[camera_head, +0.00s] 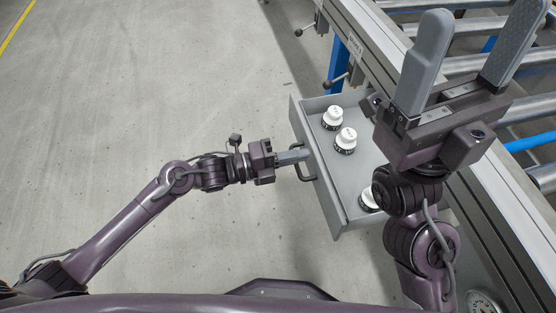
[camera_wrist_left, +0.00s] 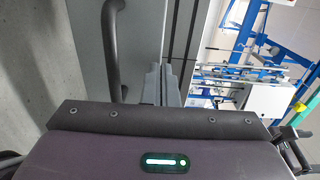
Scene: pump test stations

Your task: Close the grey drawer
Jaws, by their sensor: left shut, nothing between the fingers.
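The grey drawer (camera_head: 337,201) is pulled out from under the roller bench in the head view. Its dark bar handle (camera_head: 299,167) is on the front panel, which faces left. My left gripper (camera_head: 306,154) is shut and empty, with its fingertips at the front panel beside the handle. I cannot tell whether they touch the panel. In the left wrist view the handle (camera_wrist_left: 114,50) is left of the shut fingers (camera_wrist_left: 161,84), with the grey drawer front (camera_wrist_left: 142,45) behind. My right gripper (camera_head: 468,55) is open and empty, raised over the bench and hiding part of the drawer.
Several white-capped parts (camera_head: 346,140) stand inside the drawer. The bench with metal rollers (camera_head: 470,28) runs along the right, with clamp levers (camera_head: 335,80) on its edge and a blue leg (camera_head: 339,62). A gauge (camera_head: 482,303) shows at bottom right. The floor at left is clear.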

